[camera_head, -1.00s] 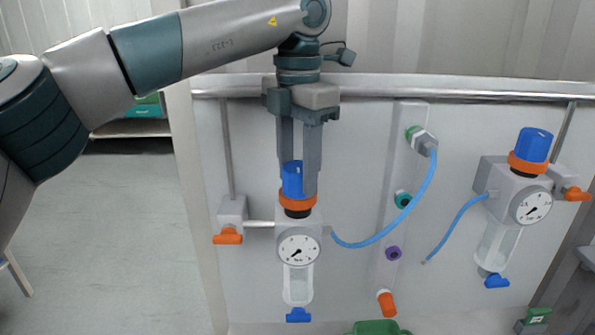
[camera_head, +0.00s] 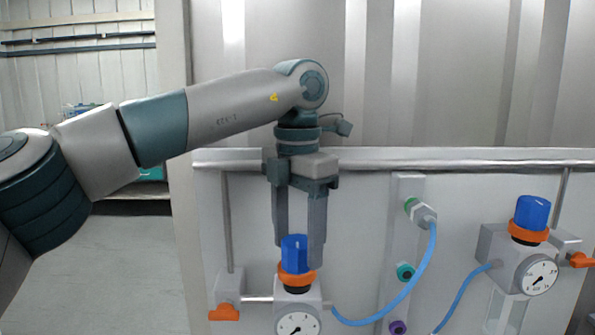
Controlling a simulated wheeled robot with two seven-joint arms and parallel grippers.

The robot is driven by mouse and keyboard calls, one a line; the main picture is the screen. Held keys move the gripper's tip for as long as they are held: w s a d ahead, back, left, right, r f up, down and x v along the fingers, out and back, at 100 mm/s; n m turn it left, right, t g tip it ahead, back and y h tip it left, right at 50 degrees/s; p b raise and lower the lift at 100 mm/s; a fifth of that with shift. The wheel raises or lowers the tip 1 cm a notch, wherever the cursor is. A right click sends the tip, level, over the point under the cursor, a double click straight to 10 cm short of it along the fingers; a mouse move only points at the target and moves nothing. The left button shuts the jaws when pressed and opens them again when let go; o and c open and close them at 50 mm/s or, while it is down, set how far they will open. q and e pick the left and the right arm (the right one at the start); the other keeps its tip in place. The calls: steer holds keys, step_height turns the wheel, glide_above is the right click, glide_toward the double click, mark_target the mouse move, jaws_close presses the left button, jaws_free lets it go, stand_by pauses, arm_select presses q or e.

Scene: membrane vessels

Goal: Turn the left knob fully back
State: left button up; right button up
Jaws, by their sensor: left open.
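The left knob (camera_head: 293,254) is a blue cylinder above an orange ring (camera_head: 297,278), on top of the left grey regulator block. My left gripper (camera_head: 300,250) points straight down over it from above. Its two fingers are apart, one on each side of the blue knob, with a gap showing at the right finger. The right finger reaches down almost to the orange ring; the left finger is partly hidden by the knob. The left pressure gauge (camera_head: 298,326) below is cut off by the bottom edge. My right gripper is not in view.
A horizontal metal rail (camera_head: 450,157) runs behind my left wrist. An orange valve handle (camera_head: 224,313) sits left of the regulator. A blue hose (camera_head: 424,270) curves on the right. A second regulator with a blue knob (camera_head: 532,212) stands far right.

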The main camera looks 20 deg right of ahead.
arm_select(q)
step_height(320, 180, up, 4)
steer(key=shift+f, duration=0.1)
step_height(320, 180, up, 7)
step_height(320, 180, up, 6)
steer(key=p, duration=0.3)
glide_above(298, 240)
steer(key=shift+f, duration=0.15)
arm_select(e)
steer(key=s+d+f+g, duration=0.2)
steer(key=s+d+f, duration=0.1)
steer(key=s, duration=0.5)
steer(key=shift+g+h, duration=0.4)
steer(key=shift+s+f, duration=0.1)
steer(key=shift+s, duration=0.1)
